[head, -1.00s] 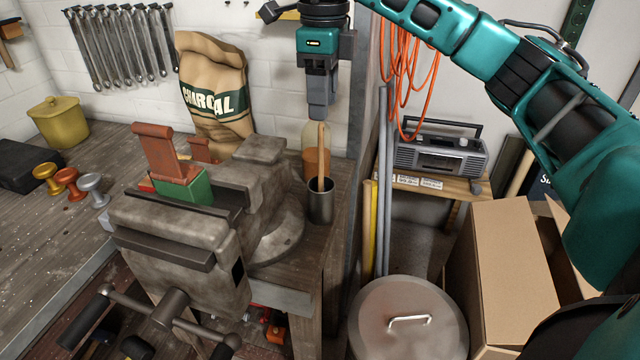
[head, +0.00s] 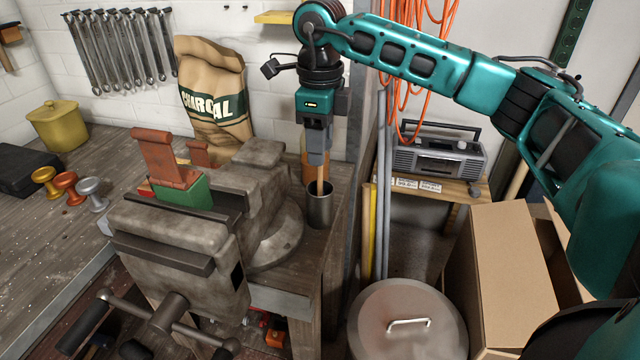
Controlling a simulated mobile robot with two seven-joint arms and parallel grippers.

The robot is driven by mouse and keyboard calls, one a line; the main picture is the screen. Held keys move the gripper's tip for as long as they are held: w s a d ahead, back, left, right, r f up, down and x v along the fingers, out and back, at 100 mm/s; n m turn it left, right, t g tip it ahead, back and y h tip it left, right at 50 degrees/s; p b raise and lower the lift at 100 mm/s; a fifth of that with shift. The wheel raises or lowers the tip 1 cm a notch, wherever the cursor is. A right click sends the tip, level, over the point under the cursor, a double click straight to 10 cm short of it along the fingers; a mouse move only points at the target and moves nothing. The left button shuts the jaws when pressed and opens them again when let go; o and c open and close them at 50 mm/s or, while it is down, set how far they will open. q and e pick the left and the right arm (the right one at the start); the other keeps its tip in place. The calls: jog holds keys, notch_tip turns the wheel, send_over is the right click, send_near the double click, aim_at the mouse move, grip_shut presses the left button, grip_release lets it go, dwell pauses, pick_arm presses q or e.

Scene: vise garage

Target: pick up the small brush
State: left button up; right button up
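The small brush shows as a light wooden handle (head: 320,185) standing in a dark metal cup (head: 320,208) on the bench, right of the vise. Its lower end is hidden in the cup. My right gripper (head: 318,160) points straight down at the top of the handle, with its fingertips around or just in front of it. The fingers look close together, and I cannot tell whether they grip the handle. My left gripper is not in view.
A large grey vise (head: 185,235) holding a green and red piece stands left of the cup. An amber container (head: 308,165) is behind the gripper. A charcoal bag (head: 212,100) is at the back. A lidded metal bin (head: 407,320) and an open cardboard box (head: 510,270) stand at right.

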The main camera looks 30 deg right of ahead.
jog(key=c, duration=0.7)
grip_shut()
jog(key=shift+r, duration=0.1)
jog(key=shift+r, duration=0.6)
notch_tip(320, 180, up, 19)
jog(key=p, duration=0.2)
jog(key=shift+f+p, duration=0.15)
jog(key=shift+p, duration=0.15)
